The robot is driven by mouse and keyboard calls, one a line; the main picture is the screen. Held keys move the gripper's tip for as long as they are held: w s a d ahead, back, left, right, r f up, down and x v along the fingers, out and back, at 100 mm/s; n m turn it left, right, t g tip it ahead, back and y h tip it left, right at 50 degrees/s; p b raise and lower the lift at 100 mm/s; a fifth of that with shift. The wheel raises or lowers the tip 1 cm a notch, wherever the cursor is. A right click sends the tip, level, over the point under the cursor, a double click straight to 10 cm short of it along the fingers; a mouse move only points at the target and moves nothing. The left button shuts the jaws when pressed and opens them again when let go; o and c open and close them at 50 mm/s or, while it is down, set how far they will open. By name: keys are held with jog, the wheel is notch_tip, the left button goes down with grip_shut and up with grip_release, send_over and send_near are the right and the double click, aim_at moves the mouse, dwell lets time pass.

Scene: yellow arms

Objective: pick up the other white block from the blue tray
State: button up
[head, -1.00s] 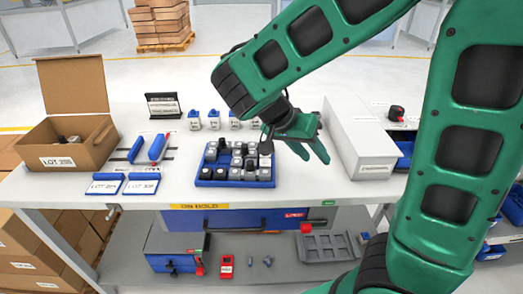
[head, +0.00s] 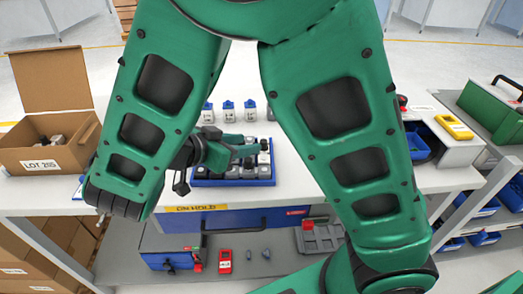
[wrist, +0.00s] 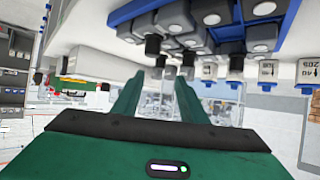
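The blue tray (head: 235,183) sits on the white bench and holds several grey, pale and black blocks. My gripper (head: 252,148) is over the tray, fingers pointing right, and hides many of its blocks. A pale block (head: 264,158) shows near the tray's right side; I cannot tell which one is the other white block. The wrist view also shows the tray (wrist: 125,12), with grey-topped pieces and dark round-ended parts. There, my gripper's two fingers (wrist: 158,78) are apart, with dark-ended pieces beyond the tips. I see nothing clearly held.
A cardboard box (head: 40,158) stands open at the left. Several small white containers with blue tops (head: 228,110) stand behind the tray. A green case (head: 490,108) and a yellow device (head: 454,127) are at the right. My arm covers much of the bench.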

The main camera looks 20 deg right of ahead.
aim_at(262, 142)
jog(key=shift+x, duration=3.35)
grip_shut()
